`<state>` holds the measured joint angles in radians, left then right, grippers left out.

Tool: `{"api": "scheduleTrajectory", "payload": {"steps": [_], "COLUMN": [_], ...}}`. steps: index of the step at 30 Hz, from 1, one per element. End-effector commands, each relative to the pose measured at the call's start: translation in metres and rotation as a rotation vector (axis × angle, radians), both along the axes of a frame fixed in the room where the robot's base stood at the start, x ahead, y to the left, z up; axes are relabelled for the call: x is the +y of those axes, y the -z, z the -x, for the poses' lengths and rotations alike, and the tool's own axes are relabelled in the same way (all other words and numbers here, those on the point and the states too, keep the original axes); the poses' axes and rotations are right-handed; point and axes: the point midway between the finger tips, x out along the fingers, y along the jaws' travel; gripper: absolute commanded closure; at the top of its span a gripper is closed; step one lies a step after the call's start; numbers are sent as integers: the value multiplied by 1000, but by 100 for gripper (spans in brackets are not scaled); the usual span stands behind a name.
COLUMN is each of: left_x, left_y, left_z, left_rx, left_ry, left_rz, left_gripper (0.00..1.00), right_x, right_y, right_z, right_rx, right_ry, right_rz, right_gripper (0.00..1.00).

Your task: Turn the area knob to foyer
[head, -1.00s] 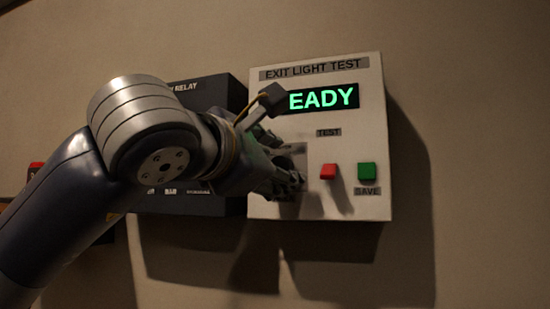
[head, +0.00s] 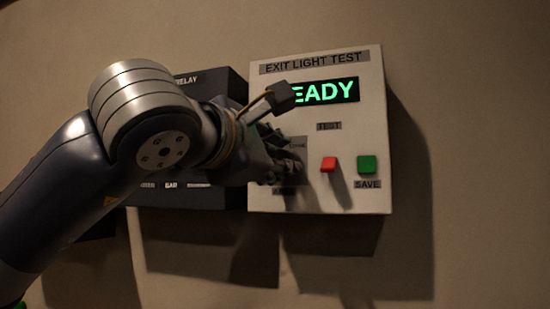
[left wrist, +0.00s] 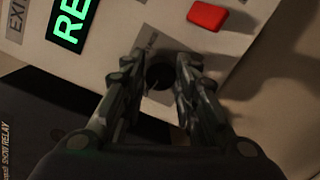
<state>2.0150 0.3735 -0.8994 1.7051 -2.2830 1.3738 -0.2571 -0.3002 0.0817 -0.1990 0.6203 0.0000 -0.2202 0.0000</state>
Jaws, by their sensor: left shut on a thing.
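A white wall box (head: 330,195) headed "EXIT LIGHT TEST" carries a green-lit display (head: 328,92) and a grey knob plate (head: 297,147) at its lower left. My left gripper (head: 285,168) is in front of this plate, its fingers at the knob. In the left wrist view the dark round knob (left wrist: 160,75) sits between the two fingers of the left gripper (left wrist: 160,82), which are shut on it. The knob is hidden by the fingers in the head view. The plate's lettering is too small and partly covered, so the knob's setting cannot be told. My right gripper is out of view.
A red button (head: 328,164) and a green button (head: 366,164), labelled "SAVE", stick out right of the knob plate. A dark relay box (head: 215,80) is mounted close on the left, behind my arm. The wall to the right is clear.

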Motion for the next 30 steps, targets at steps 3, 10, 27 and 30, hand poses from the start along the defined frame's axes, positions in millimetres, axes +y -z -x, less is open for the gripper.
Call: {"api": "scheduleTrajectory", "payload": {"steps": [3, 10, 27, 30], "left_x": [1, 0, -1, -1], "left_y": [0, -1, -1, -1], "left_z": [0, 0, 1, 1], "left_rx": [-30, -98, -265, -294], "left_ry": [-2, -2, -1, -1], "left_rz": [-93, -299, -816, -906], "left_gripper": [96, 96, 96, 96], "right_x": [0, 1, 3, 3], "right_y": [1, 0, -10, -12], "right_z": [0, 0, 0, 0], "right_rx": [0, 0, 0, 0], "right_ry": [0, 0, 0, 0], "right_rz": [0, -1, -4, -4], "right_gripper": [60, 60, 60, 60]}}
